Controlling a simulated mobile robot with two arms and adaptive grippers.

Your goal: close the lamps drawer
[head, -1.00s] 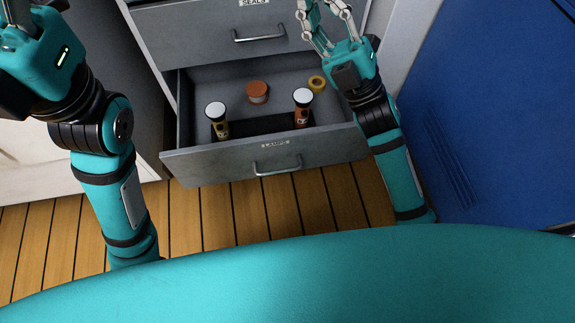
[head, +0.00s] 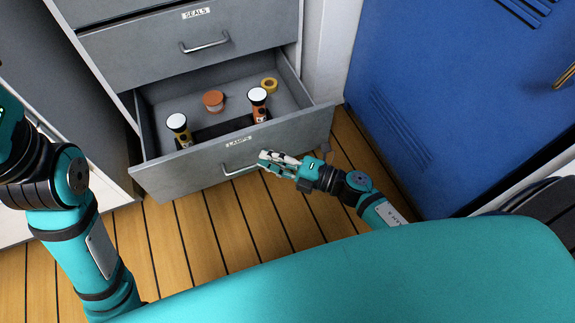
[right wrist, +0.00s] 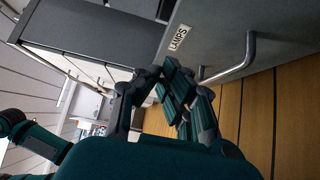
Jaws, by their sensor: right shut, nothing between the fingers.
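The grey lamps drawer (head: 215,160) stands pulled out, its label (right wrist: 178,38) and bar handle showing. In the head view, my right gripper (head: 264,158) is shut and empty at the drawer front, by the right end of the drawer handle (head: 238,170). In the right wrist view, the shut fingers (right wrist: 178,95) are beside the handle (right wrist: 238,66); I cannot tell whether they touch it. My left arm is at the left edge of the head view, its fingers out of frame.
The drawer holds two white-topped bottles (head: 179,128) (head: 258,103), an orange-brown tub (head: 213,100) and a yellow ring (head: 269,85). The seals drawer (head: 185,45) above is shut. A blue door (head: 430,100) stands to the right. The wooden floor (head: 215,230) in front is clear.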

